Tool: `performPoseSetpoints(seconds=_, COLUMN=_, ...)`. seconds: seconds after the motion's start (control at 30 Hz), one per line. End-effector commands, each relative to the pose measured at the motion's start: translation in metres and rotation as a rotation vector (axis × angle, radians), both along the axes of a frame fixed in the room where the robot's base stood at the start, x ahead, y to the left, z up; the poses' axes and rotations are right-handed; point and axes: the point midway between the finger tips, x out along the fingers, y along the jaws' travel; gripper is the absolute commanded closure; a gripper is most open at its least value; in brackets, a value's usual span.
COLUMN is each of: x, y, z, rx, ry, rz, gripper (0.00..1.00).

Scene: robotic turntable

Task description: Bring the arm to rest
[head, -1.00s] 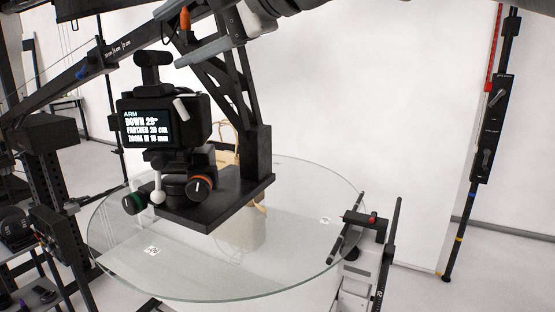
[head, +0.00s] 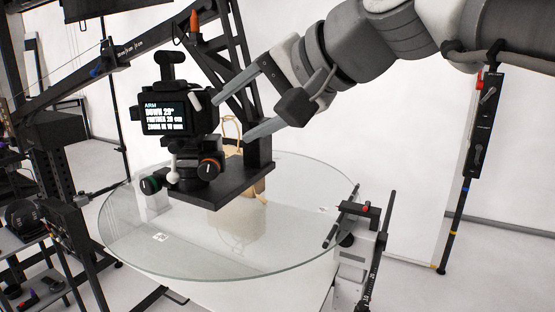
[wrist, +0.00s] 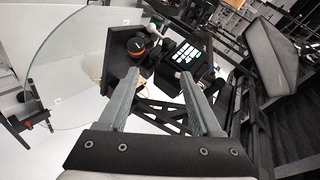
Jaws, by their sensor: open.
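My gripper (head: 245,110) is open and empty. It hangs in the air to the right of the black camera (head: 180,108), in front of the black bracket that carries that camera. In the wrist view my gripper (wrist: 160,74) has its two grey fingers apart, with nothing between them but background. The camera (wrist: 184,56) appears beyond the fingertips there. Its lit screen reads arm down, farther and zoom in. I cannot tell whether a finger touches the bracket.
The round glass turntable (head: 135,215) lies below. A tan wooden object (head: 258,187) stands on it, partly hidden by the camera mount (head: 215,190). A black stand (head: 480,130) is at the right, and shelving is at the left. White backdrop lies behind my arm.

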Motion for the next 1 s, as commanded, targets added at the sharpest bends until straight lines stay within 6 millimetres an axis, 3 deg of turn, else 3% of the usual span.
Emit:
performPoseSetpoints(seconds=0.17, x=-0.024, y=-0.063, z=-0.088, rx=-0.282, ry=-0.013, rz=-0.040, gripper=0.34)
performPoseSetpoints(seconds=0.3, x=-0.055, y=-0.112, z=-0.162, rx=-0.534, ry=0.004, rz=-0.038, gripper=0.34)
performPoseSetpoints(seconds=0.5, x=-0.100, y=-0.164, z=-0.240, rx=-0.812, ry=0.066, rz=-0.005, gripper=0.34)
performPoseSetpoints(seconds=0.7, x=-0.121, y=-0.184, z=-0.271, rx=-0.926, ry=0.105, rz=0.023, gripper=0.34)
performPoseSetpoints(seconds=1.0, x=-0.122, y=-0.185, z=-0.273, rx=-0.932, ry=0.107, rz=0.026, gripper=0.34)
